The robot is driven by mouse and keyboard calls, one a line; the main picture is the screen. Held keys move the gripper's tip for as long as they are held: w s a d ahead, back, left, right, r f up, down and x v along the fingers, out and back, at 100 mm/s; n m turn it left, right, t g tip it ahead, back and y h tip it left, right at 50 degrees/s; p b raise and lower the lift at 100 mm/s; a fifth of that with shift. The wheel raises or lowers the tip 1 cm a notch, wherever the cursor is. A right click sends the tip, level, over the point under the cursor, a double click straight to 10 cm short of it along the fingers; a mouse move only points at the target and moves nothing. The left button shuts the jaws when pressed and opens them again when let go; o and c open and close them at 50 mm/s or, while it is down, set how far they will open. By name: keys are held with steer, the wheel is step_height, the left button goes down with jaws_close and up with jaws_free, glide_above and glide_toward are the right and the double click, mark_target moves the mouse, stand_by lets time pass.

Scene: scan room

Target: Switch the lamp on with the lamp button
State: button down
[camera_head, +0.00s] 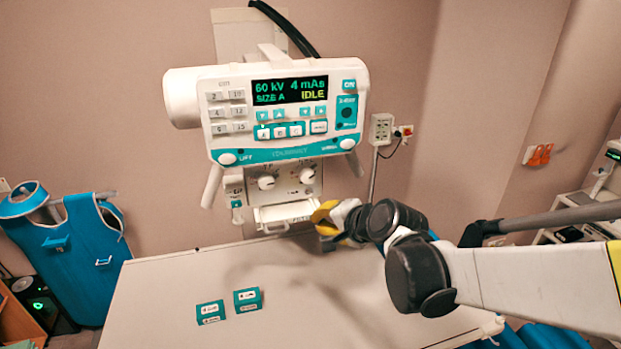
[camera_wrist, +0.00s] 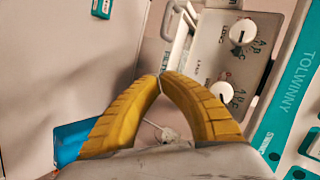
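The white X-ray head (camera_head: 183,98) hangs above the table, its display reading 60 kV, 4 mAs, SIZE A, IDLE. Below it is the collimator panel (camera_head: 287,179) with two white knobs; the panel also shows in the wrist view (camera_wrist: 212,60). A small teal-marked control (camera_head: 237,204) is at the panel's left side. I cannot tell for sure which control is the lamp button. My gripper (camera_head: 322,212) is at the panel's lower right in the head view. In the wrist view its yellow fingers (camera_wrist: 160,78) meet at the tips, with nothing visible between them.
A white handle frame (camera_head: 285,213) projects below the panel. The pale table (camera_head: 180,275) carries two teal-labelled blocks (camera_head: 229,306) and is otherwise mostly clear. A blue apron (camera_head: 80,250) hangs at left.

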mark_target(312, 213)
steer(key=shift+w+a+b, duration=0.1)
steer(key=shift+w+a, duration=0.25)
steer(key=shift+w, duration=0.8)
steer(key=shift+w+a+b, duration=0.15)
steer(key=shift+w+a, duration=0.15)
steer(key=shift+w, duration=0.8)
steer(key=shift+w+a+b, duration=0.1)
steer(key=shift+w+a, duration=0.25)
steer(key=shift+w, duration=0.8)
steer(key=shift+w, duration=0.1)
steer(key=shift+w+a, duration=0.1)
steer(key=shift+w, duration=0.2)
steer(key=shift+w+a+b, duration=0.1)
steer(key=shift+w+b, duration=0.25)
steer(key=shift+w, duration=0.05)
steer(key=shift+s, duration=0.1)
steer(key=shift+s+d, duration=0.25)
steer(key=shift+s, duration=0.5)
steer(key=s, duration=0.2)
steer(key=s+d, duration=0.1)
steer(key=s, duration=0.1)
steer(key=shift+s+d, duration=0.2)
steer(key=shift+s, duration=0.2)
